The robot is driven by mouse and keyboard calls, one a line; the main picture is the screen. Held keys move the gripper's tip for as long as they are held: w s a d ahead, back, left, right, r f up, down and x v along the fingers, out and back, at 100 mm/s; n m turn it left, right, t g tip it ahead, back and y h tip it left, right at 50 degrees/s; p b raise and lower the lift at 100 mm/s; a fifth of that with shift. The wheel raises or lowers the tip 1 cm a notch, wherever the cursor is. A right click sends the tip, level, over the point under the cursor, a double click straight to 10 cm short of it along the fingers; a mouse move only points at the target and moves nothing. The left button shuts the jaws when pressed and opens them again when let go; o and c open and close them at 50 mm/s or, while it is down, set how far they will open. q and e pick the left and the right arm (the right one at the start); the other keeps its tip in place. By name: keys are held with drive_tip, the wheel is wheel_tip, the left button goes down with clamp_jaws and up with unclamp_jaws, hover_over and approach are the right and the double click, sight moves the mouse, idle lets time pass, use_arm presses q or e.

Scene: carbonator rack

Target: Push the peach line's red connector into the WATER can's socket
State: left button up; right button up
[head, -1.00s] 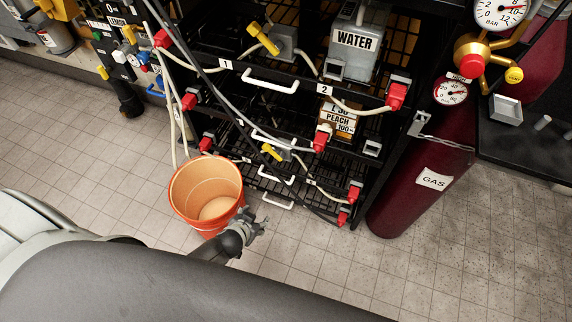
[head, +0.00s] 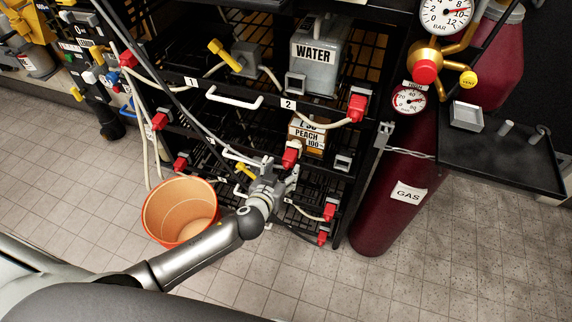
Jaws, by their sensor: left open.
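The grey WATER can (head: 328,76) stands on the upper rack shelf, with a square grey socket (head: 295,84) low on its front left. The PEACH can (head: 305,139) sits on the shelf below. A red connector (head: 291,157) is at that shelf's front edge, just below the PEACH can. Another red connector (head: 357,107), on a pale hose, is at the upper shelf's right end. I cannot tell for certain which is the peach line's. My left gripper (head: 262,166) is open in front of the rack, close to the lower connector; contact is unclear. My right gripper is out of view.
An orange bucket (head: 181,211) stands on the tiled floor left of my arm. A dark red GAS cylinder (head: 392,200) and a black side tray (head: 505,160) are at right. Dark and pale hoses cross the rack front. White shelf handles (head: 234,98) stick out.

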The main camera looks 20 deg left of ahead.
sight(285, 166)
use_arm(q)
drive_tip(key=shift+x, duration=2.55)
drive_tip(key=shift+f, duration=0.1)
drive_tip(key=c, duration=1.1)
